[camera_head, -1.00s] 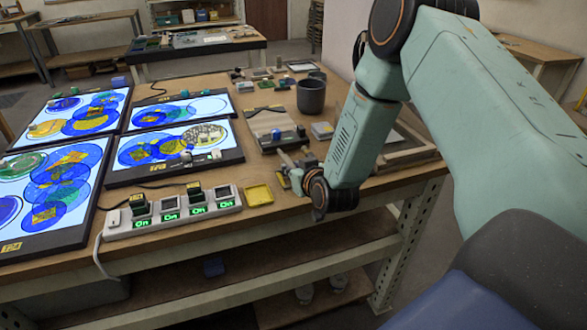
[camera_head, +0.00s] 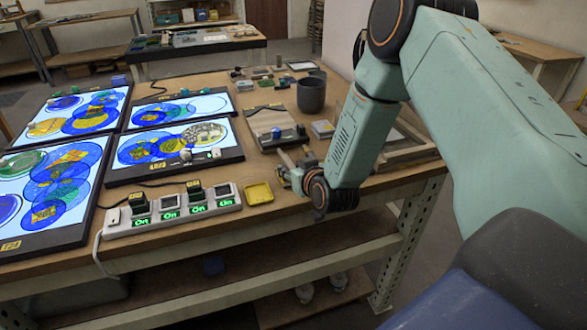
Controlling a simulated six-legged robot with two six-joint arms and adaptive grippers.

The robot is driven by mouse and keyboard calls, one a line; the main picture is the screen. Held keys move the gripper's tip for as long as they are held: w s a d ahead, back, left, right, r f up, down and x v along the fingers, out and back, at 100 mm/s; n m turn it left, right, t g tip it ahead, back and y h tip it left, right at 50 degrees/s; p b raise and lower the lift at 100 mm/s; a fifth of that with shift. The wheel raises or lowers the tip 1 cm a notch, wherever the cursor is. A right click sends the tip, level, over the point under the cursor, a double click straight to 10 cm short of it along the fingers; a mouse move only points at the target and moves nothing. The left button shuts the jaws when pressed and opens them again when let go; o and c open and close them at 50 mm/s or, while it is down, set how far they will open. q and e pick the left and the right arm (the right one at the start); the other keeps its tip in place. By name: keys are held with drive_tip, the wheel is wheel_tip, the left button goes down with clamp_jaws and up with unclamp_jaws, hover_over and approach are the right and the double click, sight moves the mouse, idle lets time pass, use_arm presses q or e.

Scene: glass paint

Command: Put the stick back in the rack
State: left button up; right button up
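My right gripper (camera_head: 294,161) is low over the front edge of the wooden table, right of the yellow tray. It is small and partly hidden by its own wrist, so I cannot tell whether its fingers are open or shut, or whether they hold anything. I cannot make out a stick with certainty. No rack is clearly identifiable. A pale wooden board (camera_head: 267,121) with small dark and blue items at its near end lies just beyond the gripper. My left gripper is not in view.
A dark cup (camera_head: 311,96) stands behind the board. A yellow tray (camera_head: 259,194) and a power strip (camera_head: 174,215) with lit green displays lie left of the gripper. Lit panels (camera_head: 166,149) with coloured discs fill the table's left. A wooden frame (camera_head: 408,151) lies behind my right arm.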

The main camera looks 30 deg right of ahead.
idle(0.3)
drive_tip(key=v, duration=1.2)
drive_tip(key=shift+f, duration=0.1)
drive_tip(key=s+a+f+m+g+y+b, duration=0.1)
drive_tip(key=s+a+f+g, duration=0.3)
drive_tip(key=f, duration=0.3)
drive_tip(key=s+a+f+g+y+b, duration=0.1)
drive_tip(key=s+a+f+g+y, duration=0.2)
drive_tip(key=s+f, duration=0.4)
drive_tip(key=s+a+f+n+g+b, duration=0.1)
drive_tip(key=s+a+f+g, duration=0.1)
drive_tip(key=s+f, duration=0.3)
drive_tip(key=s+a+f+n+g+h+b, duration=0.1)
drive_tip(key=s+f+g, duration=0.3)
drive_tip(key=s, duration=0.9)
wheel_tip(320, 180, down, 3)
drive_tip(key=shift+s+a+r+n+h+b, duration=0.2)
drive_tip(key=shift+a+n+h+b, duration=0.15)
drive_tip(key=shift+a, duration=0.35)
